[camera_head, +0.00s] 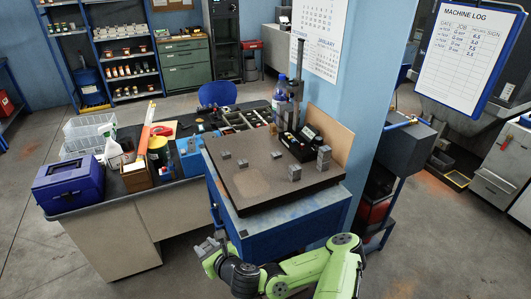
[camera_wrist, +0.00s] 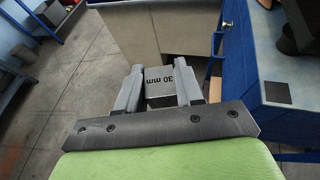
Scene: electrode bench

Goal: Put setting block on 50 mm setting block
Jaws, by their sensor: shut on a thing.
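My gripper (camera_wrist: 161,76) is shut on a grey setting block (camera_wrist: 160,86) marked "30 mm", which sits between the two fingers in the wrist view. In the head view my gripper (camera_head: 211,243) is low at the front left of the blue stand, away from the plate's top. Several small grey blocks stand on the dark surface plate (camera_head: 250,188): one block (camera_head: 294,173) near the right front, a block (camera_head: 276,155) at the middle, and others at the left. Their markings are too small to read, so I cannot tell which is the 50 mm setting block.
A taller stepped grey block (camera_head: 324,159) stands at the plate's right edge. A height gauge (camera_head: 298,85) and a black box (camera_head: 300,145) stand at the back. The plate's front left is bare. The blue stand (camera_head: 275,229) is beside my gripper; a cluttered desk (camera_head: 130,198) is left.

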